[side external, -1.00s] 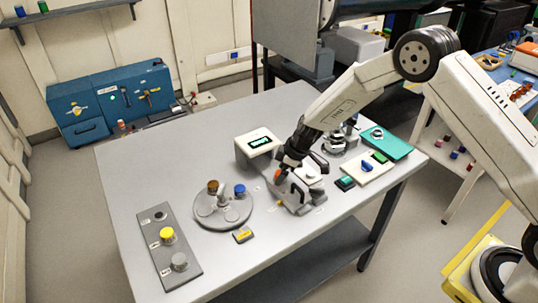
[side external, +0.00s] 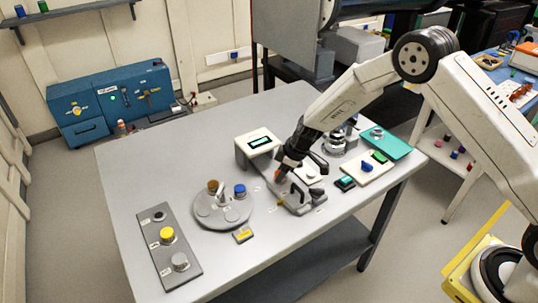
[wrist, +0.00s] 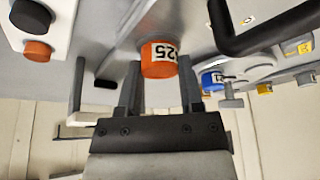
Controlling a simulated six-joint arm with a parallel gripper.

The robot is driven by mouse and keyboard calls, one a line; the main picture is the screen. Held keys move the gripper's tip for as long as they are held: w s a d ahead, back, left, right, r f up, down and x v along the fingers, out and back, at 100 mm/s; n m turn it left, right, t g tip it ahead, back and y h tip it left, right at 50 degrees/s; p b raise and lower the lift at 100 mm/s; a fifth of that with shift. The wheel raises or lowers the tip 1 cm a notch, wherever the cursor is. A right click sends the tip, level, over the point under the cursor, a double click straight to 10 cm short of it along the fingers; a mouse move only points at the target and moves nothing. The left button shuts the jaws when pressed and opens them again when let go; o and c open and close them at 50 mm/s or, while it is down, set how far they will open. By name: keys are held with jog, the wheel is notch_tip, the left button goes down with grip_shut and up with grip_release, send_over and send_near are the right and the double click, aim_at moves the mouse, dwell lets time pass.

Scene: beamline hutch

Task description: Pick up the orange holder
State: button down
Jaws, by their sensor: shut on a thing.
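In the side external view my gripper (side external: 282,171) is low at the grey-and-white fixture near the table's right part.
A round grey tray (side external: 224,222) carries a brown and a blue holder (side external: 239,190). A grey strip (side external: 189,273) with a yellow holder (side external: 167,234) lies at left. A white display box (side external: 257,141) stands close behind my gripper. The table's left rear is clear.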

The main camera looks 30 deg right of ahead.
jog(key=shift+r, duration=0.15)
jog(key=shift+r, duration=0.45)
jog(key=s+d+r, duration=0.1)
jog(key=s+r, duration=1)
jog(key=s, duration=0.3)
jog(key=shift+d+r, duration=0.25)
jog(key=shift+r, duration=0.15)
jog(key=shift+w+a, duration=0.1)
jog(key=shift+w, duration=0.05)
dwell(0.4)
